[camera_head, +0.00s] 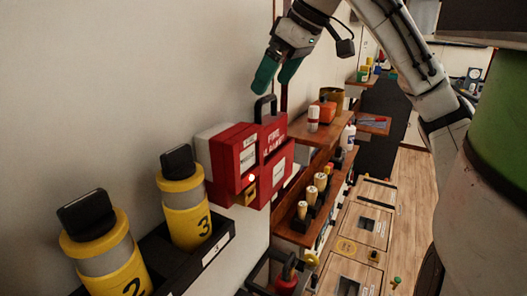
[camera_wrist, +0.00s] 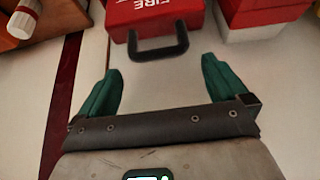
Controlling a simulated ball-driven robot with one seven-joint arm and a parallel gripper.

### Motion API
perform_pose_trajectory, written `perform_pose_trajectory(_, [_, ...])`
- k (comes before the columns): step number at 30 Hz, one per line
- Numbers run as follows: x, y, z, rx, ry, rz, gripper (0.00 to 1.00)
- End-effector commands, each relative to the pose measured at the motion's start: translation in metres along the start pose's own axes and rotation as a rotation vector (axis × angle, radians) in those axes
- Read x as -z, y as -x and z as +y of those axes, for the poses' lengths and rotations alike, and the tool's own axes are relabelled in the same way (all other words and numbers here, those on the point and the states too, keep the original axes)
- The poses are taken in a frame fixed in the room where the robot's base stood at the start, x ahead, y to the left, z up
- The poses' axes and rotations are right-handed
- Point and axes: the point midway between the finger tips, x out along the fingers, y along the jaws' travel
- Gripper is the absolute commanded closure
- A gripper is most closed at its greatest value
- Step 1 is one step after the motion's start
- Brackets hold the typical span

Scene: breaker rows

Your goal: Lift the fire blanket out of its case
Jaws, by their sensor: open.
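The fire blanket (camera_head: 272,136) is a red pack with pale lettering and a black loop handle (camera_head: 265,104) on top. It stands upright in a red case (camera_head: 283,172) against the wall. In the wrist view the lettered red pack (camera_wrist: 150,13) is at the top, with its black handle (camera_wrist: 158,50) towards me. My gripper (camera_head: 274,84) has green fingers and is open and empty, just above the handle. In the wrist view my gripper (camera_wrist: 160,66) has its fingers spread to either side of the handle, apart from it.
A red and white box (camera_head: 232,160) with a lit red lamp is close on the left of the case. Two yellow cylinders (camera_head: 185,210) stand in a black rack nearer me. Wooden shelves (camera_head: 310,132) with small items are on the right. The wall above is bare.

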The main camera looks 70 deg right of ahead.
Motion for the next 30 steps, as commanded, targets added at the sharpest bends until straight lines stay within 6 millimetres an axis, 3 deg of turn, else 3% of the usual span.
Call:
perform_pose_trajectory(5, [-0.001,-0.010,0.000,0.000,0.001,0.001,0.00])
perform_pose_trajectory(15, [-0.005,-0.053,0.001,0.001,0.001,0.000,0.00])
perform_pose_trajectory(24, [-0.005,-0.058,0.001,0.000,0.001,0.002,0.00])
perform_pose_trajectory(30, [-0.005,-0.058,0.001,0.000,0.001,0.002,0.18])
